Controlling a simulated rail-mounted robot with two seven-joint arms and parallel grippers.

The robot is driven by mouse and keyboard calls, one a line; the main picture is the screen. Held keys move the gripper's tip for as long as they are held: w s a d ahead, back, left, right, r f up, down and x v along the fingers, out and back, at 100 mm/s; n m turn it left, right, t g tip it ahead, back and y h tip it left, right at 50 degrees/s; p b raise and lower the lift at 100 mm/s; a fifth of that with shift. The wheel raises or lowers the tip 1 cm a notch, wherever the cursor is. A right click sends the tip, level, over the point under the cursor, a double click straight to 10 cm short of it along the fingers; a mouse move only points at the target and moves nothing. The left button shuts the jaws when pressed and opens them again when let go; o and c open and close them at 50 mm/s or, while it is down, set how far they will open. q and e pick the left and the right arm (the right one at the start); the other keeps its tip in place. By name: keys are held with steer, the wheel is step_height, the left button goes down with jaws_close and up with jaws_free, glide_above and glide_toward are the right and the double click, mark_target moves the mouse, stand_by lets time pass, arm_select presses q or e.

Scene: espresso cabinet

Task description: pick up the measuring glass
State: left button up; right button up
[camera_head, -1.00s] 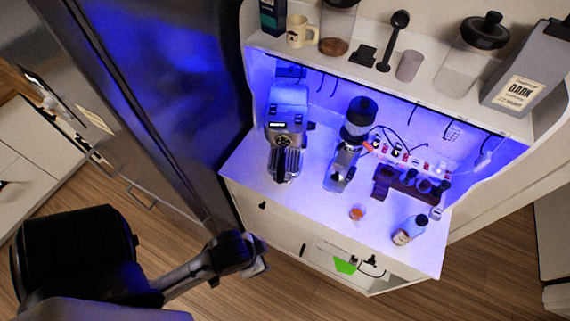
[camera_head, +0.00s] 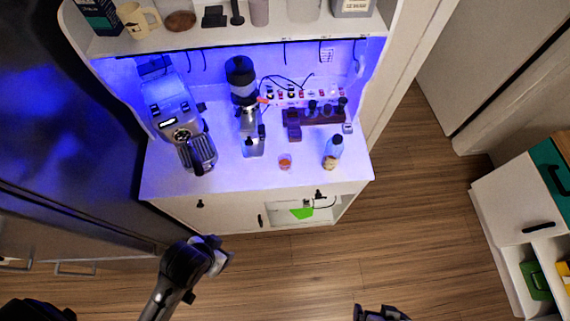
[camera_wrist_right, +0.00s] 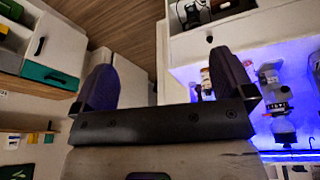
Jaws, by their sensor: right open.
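A small clear glass (camera_head: 285,161) with something orange-red low in it stands upright near the front edge of the lit white counter (camera_head: 225,177); I take it to be the measuring glass. I cannot make it out in the wrist view. My right gripper (camera_head: 380,313) is at the bottom edge of the head view, well apart from the counter. In the wrist view my right gripper (camera_wrist_right: 168,82) is open, with nothing between its fingers. My left gripper (camera_head: 217,255) is over the floor before the cabinet; its fingers cannot be made out.
A bottle (camera_head: 332,152) stands just right of the glass. A grinder (camera_head: 246,105) and espresso machine (camera_head: 178,120) stand to the left, and a dark wooden rack (camera_head: 315,118) behind. An open compartment (camera_head: 310,212) lies below the counter. The floor (camera_head: 420,220) is clear.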

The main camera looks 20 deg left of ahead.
steer(key=c, duration=1.1)
